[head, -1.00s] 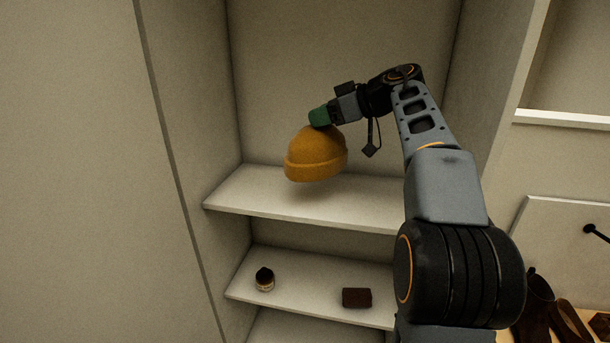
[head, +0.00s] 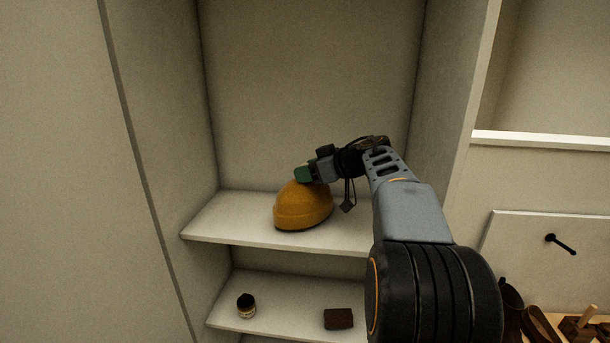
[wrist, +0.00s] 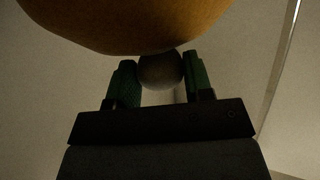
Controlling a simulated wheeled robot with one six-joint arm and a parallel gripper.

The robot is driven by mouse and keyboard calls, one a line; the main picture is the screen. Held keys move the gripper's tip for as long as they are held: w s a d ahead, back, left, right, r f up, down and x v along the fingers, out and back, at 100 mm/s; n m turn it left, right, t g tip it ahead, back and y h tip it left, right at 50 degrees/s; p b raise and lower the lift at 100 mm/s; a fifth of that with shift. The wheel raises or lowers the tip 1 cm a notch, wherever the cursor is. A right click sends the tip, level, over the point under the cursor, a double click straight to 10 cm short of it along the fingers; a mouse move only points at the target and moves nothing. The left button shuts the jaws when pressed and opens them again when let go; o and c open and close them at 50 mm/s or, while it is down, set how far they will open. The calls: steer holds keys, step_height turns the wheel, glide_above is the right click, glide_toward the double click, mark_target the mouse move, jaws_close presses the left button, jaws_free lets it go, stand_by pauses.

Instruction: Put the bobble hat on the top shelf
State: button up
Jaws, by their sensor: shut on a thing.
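The mustard-yellow bobble hat (head: 303,207) is at the top shelf (head: 215,222) in the head view, tilted a little, with its lower rim at or very close to the shelf surface. My gripper (head: 304,174) is at the top of the hat. In the wrist view the green fingers of my gripper (wrist: 161,82) are shut on the hat's grey round bobble (wrist: 161,71). The yellow body of the hat (wrist: 125,22) fills the top of that view. In the head view the bobble is hidden by the fingers.
The lower shelf (head: 280,318) holds a small dark-topped jar (head: 246,305) and a brown block (head: 338,319). The top shelf is bare left of the hat. Brown shoes (head: 535,325) and a wooden brush (head: 578,327) lie at the lower right. Cupboard walls stand on both sides.

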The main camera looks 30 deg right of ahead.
steer(key=shift+f, duration=0.55)
steer(key=o, duration=1.2)
